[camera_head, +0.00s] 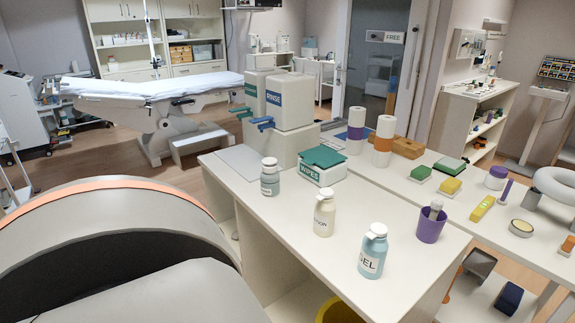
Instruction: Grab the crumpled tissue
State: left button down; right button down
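I cannot make out a crumpled tissue anywhere in the head view. Neither of my grippers is in view. The motorised couch (150,88) stands at the back left with a white cover on it. A white and teal wipes box (320,166) sits on the near counter (285,208), with its teal lid on top.
The counter bears three pump bottles, including a blue gel bottle (372,251), a purple cup (431,224) and a rinse dispenser (290,102). A yellow bin (338,311) shows below. A side table (410,185) holds small blocks. Open floor lies left of the counter.

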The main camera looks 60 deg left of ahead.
aim_at(235, 236)
jog(key=u, duration=2.25)
jog(key=i+j+z, duration=0.7)
jog(key=j, duration=0.25)
jog(key=i+j, duration=0.1)
jog(key=i, duration=0.2)
jog(key=i+z, duration=0.15)
jog(key=i, duration=0.2)
jog(key=j, duration=0.1)
